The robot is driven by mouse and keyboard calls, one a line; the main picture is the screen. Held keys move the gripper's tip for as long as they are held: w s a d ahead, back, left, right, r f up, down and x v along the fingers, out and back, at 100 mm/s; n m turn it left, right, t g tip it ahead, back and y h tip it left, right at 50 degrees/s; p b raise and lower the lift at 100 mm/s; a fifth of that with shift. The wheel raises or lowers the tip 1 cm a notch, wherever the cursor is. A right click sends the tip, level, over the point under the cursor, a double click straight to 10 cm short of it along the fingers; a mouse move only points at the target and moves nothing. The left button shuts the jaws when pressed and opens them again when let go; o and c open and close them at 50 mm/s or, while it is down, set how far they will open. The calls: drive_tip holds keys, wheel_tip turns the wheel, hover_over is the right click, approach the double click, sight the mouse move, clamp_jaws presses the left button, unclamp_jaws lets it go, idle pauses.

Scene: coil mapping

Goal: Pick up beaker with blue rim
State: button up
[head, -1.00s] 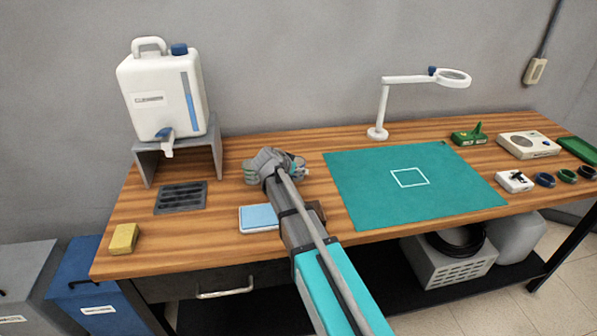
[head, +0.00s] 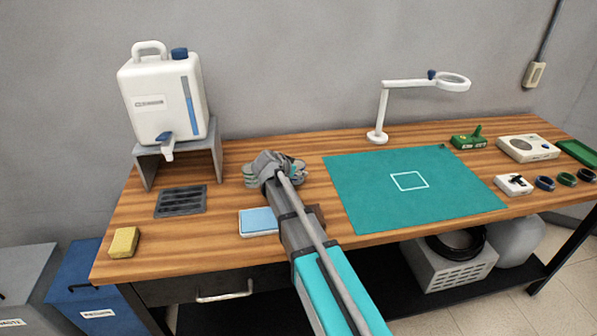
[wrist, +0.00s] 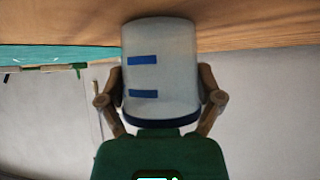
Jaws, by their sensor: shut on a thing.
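In the wrist view a pale beaker (wrist: 160,72) with a dark blue rim fills the middle, with two short blue bars on its side. Its rim is at the end nearer my gripper's palm. My gripper (wrist: 161,84) has one finger on each side of the beaker and is shut on it. In the head view my gripper (head: 273,166) is over the left half of the bench, beyond the light blue pad. The gripper and wrist hide the beaker there, so I cannot tell whether its base touches the bench.
A light blue pad (head: 259,221) lies just in front of my gripper. A white canister (head: 160,97) stands on a grey stand (head: 146,165) behind left, above a dark drain grate (head: 181,199). A teal mat (head: 360,190) and a white magnifier lamp (head: 384,108) are to the right.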

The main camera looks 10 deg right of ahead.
drive_tip(key=shift+r+p, duration=1.2)
drive_tip(key=shift+r, duration=0.1)
drive_tip(key=s+a+r+p, duration=0.5)
drive_tip(key=s+r+p, duration=0.5)
drive_tip(key=s, duration=0.3)
